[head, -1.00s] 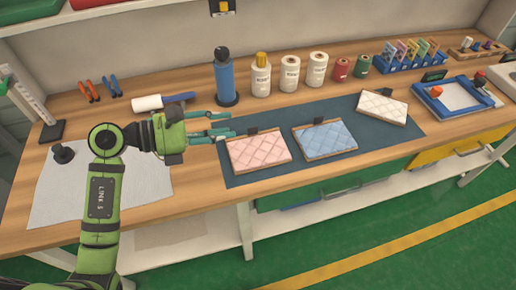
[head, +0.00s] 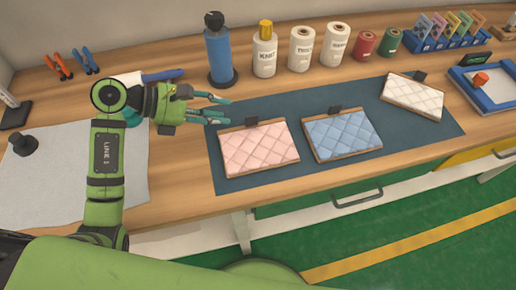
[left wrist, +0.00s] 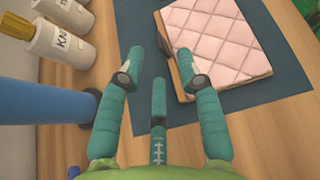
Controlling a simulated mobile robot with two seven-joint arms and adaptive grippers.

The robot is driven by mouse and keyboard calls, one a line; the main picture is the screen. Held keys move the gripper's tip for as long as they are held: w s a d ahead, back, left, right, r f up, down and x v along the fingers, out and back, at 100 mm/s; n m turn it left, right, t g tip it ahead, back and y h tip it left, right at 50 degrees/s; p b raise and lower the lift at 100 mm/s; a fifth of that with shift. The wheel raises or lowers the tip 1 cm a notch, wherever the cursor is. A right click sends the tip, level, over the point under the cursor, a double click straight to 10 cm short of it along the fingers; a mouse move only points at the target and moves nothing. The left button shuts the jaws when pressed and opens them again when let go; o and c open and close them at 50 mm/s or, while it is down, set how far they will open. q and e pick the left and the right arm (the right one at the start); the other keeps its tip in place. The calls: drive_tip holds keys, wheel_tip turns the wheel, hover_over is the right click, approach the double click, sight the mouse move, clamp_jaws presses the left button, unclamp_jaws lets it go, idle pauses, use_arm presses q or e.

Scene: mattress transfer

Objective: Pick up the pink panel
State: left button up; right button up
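The pink panel (head: 259,147) is a quilted pad on a thin wooden backing with a small black tab at its back edge. It lies on the dark blue mat (head: 230,181). My left gripper (head: 222,108) is open and empty, behind and left of the panel, apart from it. In the left wrist view, the pink panel (left wrist: 216,44) lies ahead and to the right. There the left gripper (left wrist: 153,62) shows its teal fingers spread, with nothing between them; the right finger is nearest the panel's tab. My right gripper is not in view.
A blue quilted panel (head: 343,134) and a white one (head: 413,96) lie farther right on the mat. A blue bottle (head: 219,56) stands behind the gripper, with several spools and labelled bottles beyond it. A white sheet (head: 65,180) covers the table's left part.

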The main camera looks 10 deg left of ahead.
sight(251, 117)
use_arm(q)
drive_tip(key=shift+d+f, duration=0.15)
drive_tip(key=shift+f, duration=0.35)
drive_tip(key=shift+w+d+f, duration=0.1)
drive_tip(key=shift+w+d, duration=0.15)
drive_tip(key=shift+w, duration=0.05)
drive_tip(key=p+x, duration=0.3)
drive_tip(key=x, duration=0.2)
drive_tip(key=shift+w, duration=0.2)
drive_tip(key=shift+w+d+f, duration=0.15)
drive_tip(key=shift+d+f, duration=0.1)
drive_tip(key=shift+d, duration=0.05)
drive_tip(key=shift+w+d+f, duration=0.1)
drive_tip(key=shift+f, duration=0.05)
clamp_jaws()
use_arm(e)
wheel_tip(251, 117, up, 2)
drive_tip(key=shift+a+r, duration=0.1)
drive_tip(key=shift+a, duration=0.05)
